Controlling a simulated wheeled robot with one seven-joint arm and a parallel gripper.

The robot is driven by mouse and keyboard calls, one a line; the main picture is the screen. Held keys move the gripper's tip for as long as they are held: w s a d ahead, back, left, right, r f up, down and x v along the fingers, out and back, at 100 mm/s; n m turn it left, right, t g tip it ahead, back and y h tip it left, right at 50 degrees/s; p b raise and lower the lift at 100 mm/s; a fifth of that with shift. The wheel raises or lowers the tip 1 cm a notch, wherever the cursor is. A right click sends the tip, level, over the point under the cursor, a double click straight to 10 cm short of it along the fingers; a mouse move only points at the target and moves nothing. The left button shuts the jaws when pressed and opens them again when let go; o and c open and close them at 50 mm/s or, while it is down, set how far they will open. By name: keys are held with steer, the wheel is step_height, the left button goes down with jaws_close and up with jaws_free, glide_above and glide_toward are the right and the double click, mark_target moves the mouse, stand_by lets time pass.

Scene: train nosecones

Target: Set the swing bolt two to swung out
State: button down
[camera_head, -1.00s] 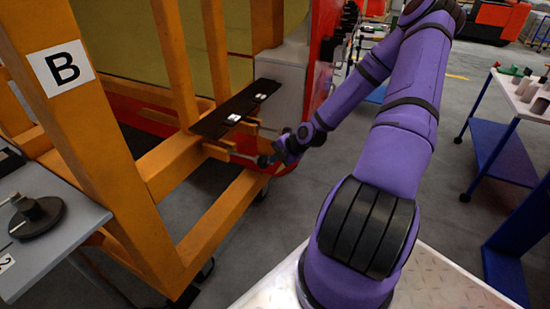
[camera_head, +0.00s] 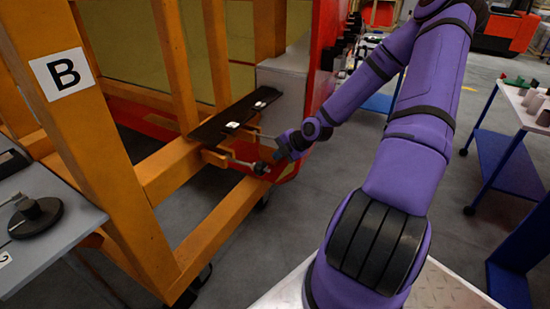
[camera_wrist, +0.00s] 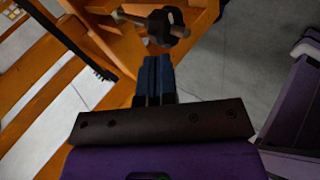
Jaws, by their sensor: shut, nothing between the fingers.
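A swing bolt (camera_head: 243,163) sticks out from the orange frame below the black plate, its rod pointing right and ending in a dark knob (camera_head: 261,168). In the wrist view the knob (camera_wrist: 165,27) lies just beyond the fingertips, with its pale rod running left. Another rod (camera_head: 264,136) shows partly behind it, nearer the plate's far end. I cannot read which bolt is number two. My gripper (camera_head: 277,156) is just right of and above the near knob; its fingers (camera_wrist: 155,62) are together and empty. Whether they touch the knob is unclear.
The black plate (camera_head: 215,125) carries two small white labels, too small to read. An orange post (camera_head: 95,150) bears a "B" sign. A grey table (camera_head: 55,235) stands at left, a blue trolley (camera_head: 505,155) at right.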

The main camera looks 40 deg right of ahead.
steer(key=s+d+r, duration=0.2)
steer(key=s+r, duration=0.1)
steer(key=s, duration=0.2)
steer(key=shift+s+d, duration=0.35)
steer(key=shift+s, duration=0.05)
steer(key=shift+r, duration=0.1)
stand_by(0.4)
steer(key=s+a+r+m+g+h, duration=0.35)
steer(key=a+r+m, duration=0.25)
steer(key=r, duration=0.5)
steer(key=s+a+r+m+g+h, duration=0.2)
steer(key=a+r+m+h, duration=0.35)
steer(key=r, duration=0.55)
steer(key=s+a+r+m+t+y, duration=0.3)
steer(key=s+a+r+m+y, duration=0.2)
steer(key=s+a+r+m, duration=0.4)
steer(key=s+a+r, duration=0.2)
steer(key=s, duration=0.2)
steer(key=shift+s+a+r, duration=0.2)
steer(key=shift+a+r, duration=0.1)
steer(key=shift+a, duration=0.1)
